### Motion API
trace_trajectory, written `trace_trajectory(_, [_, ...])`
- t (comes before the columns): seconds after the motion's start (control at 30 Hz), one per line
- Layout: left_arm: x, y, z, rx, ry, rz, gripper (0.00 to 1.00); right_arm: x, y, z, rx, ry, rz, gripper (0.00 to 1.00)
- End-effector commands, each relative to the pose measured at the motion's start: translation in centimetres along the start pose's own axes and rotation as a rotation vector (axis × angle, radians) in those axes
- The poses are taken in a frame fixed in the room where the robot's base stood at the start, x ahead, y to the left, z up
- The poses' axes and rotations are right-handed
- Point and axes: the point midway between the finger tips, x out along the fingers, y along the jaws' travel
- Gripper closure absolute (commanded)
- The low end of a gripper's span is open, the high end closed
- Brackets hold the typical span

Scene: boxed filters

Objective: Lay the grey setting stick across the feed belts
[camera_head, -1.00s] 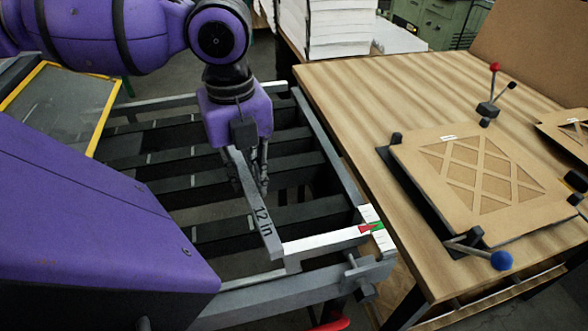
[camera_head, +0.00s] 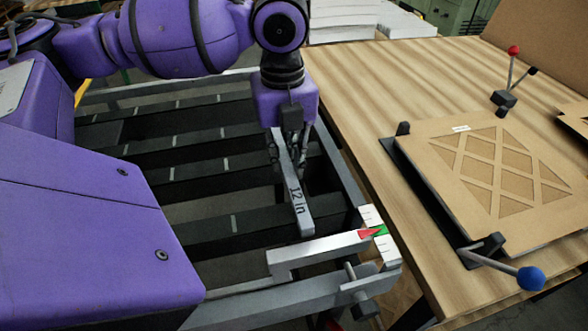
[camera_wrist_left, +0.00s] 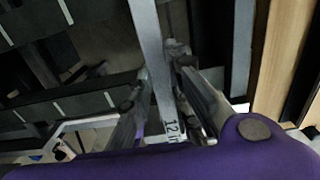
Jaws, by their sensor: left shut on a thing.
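The grey setting stick (camera_head: 295,190), marked "12 in", is held in my left gripper (camera_head: 288,155). Its near end reaches toward the white-faced bar at the front of the frame. In the left wrist view the stick (camera_wrist_left: 148,45) runs between the two fingers of my left gripper (camera_wrist_left: 158,88), which are shut on it. The dark feed belts (camera_head: 205,170) run crosswise below, inside the grey frame, with white marks on them. I cannot tell whether the stick touches the belts. My right gripper is not in view.
A grey bar (camera_head: 320,250) with a red and green pointer (camera_head: 372,233) and scale sits at the frame's front right. The wooden table (camera_head: 385,90) on the right carries a cardboard lattice piece (camera_head: 490,180) in a fixture with a blue-knobbed lever (camera_head: 530,278).

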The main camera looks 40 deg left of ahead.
Motion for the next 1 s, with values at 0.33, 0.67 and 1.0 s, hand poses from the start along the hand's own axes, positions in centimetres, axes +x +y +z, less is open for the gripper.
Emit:
trace_trajectory(0.33, [3.0,-1.1,0.6,0.000,0.001,0.004,1.00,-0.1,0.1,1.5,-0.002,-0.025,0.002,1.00])
trace_trajectory(0.67, [4.5,-1.1,0.6,0.000,-0.003,-0.002,1.00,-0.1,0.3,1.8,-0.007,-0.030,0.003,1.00])
trace_trajectory(1.0, [5.2,-1.1,0.6,0.000,-0.003,-0.002,1.00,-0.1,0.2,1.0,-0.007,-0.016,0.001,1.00])
